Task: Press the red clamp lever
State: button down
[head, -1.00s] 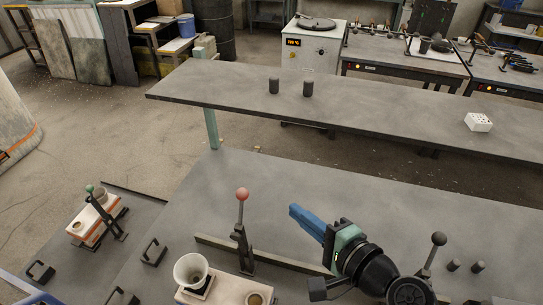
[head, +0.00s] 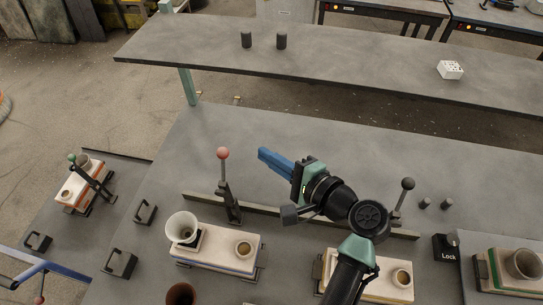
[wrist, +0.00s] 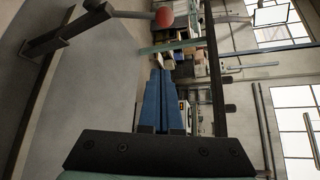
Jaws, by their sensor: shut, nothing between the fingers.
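The red clamp lever (head: 223,155) stands upright on the table, a red ball on a dark stem with a dark bracket at its base. In the wrist view its red ball (wrist: 164,16) shows at the top, with the stem running left to the bracket. My gripper (head: 262,153) has blue fingers, shut and empty. It is a little right of the red ball in the head view, at about the ball's height in the picture, and apart from it. In the wrist view the blue fingers (wrist: 160,95) lie together below the ball.
A mould block (head: 215,262) with a white funnel cup (head: 182,228) stands in front of the red lever. A black-knobbed lever (head: 402,196) is on the right beyond my arm. A green-knobbed lever (head: 72,158) is at the left. The table behind my gripper is largely clear.

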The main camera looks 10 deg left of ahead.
jog(key=a+p, duration=0.4)
jog(key=a, duration=0.2)
jog(key=shift+w+a, duration=0.15)
jog(key=shift+a, duration=0.05)
jog(key=shift+f+b, duration=0.15)
jog(key=shift+b, duration=0.4)
